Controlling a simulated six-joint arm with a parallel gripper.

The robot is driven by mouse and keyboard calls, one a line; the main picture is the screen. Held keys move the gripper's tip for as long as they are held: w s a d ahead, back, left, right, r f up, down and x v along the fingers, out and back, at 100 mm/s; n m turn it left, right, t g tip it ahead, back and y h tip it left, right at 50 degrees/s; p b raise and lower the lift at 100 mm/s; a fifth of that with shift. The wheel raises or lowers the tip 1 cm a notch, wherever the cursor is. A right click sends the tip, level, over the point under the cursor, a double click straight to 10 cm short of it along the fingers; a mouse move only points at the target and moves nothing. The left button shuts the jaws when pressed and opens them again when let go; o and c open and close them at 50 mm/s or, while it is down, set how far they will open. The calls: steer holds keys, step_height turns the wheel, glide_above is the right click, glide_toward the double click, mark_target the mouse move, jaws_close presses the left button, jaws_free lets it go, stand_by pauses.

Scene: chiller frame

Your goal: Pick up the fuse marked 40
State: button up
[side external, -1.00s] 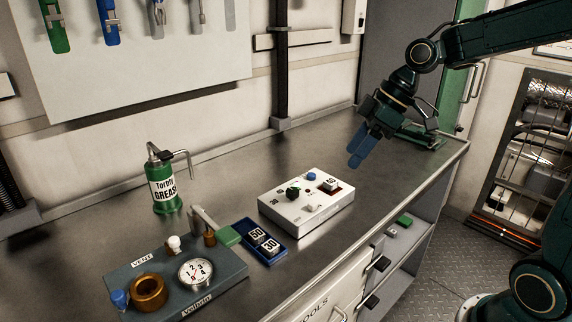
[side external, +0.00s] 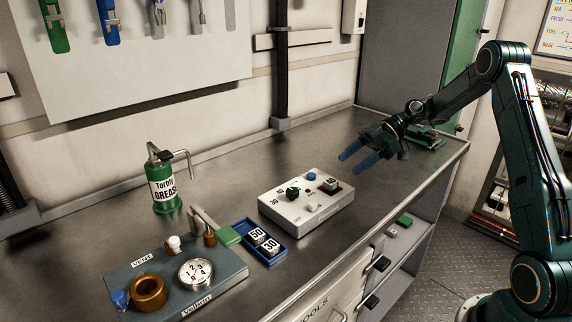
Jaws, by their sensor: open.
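The fuse marked 40 (side external: 331,184) is a small pale block that sits in a dark reddish slot on the white control box (side external: 290,212); its marking is small and hard to read. My gripper (side external: 356,163) has blue fingers that are open and empty. It is above the bench, up and to the right of the fuse in the picture, apart from it, with the fingers pointing to the left. Two other fuses, marked 50 (side external: 257,235) and 30 (side external: 270,245), lie in a blue tray (side external: 283,256) left of the box.
A dark panel (side external: 232,279) with a gauge (side external: 196,272) and a brass ring (side external: 150,292) is at the front left. A green grease can (side external: 164,182) stands behind it. The box carries a black knob (side external: 292,193) and a blue button (side external: 311,176). The bench behind the box is clear.

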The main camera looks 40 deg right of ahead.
mark_target(331, 181)
steer(key=shift+y, duration=0.4)
steer(key=shift+w+a+f, duration=0.4)
steer(key=shift+a+f, duration=0.35)
steer(key=shift+f, duration=0.1)
steer(key=shift+w+a+f, duration=0.35)
steer(key=shift+a+f, duration=0.4)
steer(key=shift+f, duration=0.1)
steer(key=shift+w+a+f, duration=0.4)
steer(key=shift+a+f, duration=0.35)
steer(key=shift+f, duration=0.1)
steer(key=c, duration=1.1)
steer(key=shift+r, duration=0.1)
steer(key=shift+r, duration=4.9)
